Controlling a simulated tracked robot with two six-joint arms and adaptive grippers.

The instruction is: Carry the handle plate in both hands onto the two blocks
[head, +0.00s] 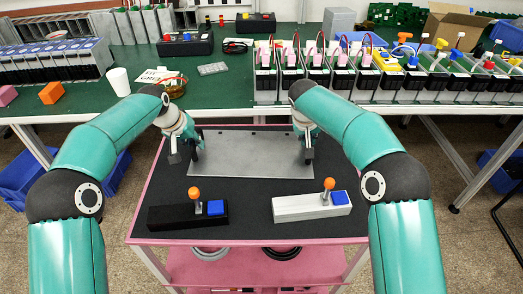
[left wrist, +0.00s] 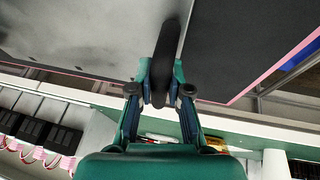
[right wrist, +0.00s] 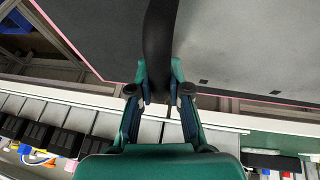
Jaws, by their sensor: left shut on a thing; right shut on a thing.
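The handle plate (head: 250,155) is a flat grey metal sheet over the back half of the black-topped cart. My left gripper (head: 187,155) is shut on its black left handle, which shows in the left wrist view (left wrist: 167,50). My right gripper (head: 308,150) is shut on the right handle, which shows in the right wrist view (right wrist: 160,45). I cannot tell whether the plate touches the cart top. In front of it are a black block (head: 170,217) at left and a white block (head: 300,208) at right, each with an orange-knobbed lever and a blue button.
The cart top (head: 250,228) is black with a pink rim (head: 143,195). Behind it stands a green bench (head: 225,88) with rows of devices, a white cup (head: 119,82) and an orange cube (head: 51,93). A bare strip of cart top lies between plate and blocks.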

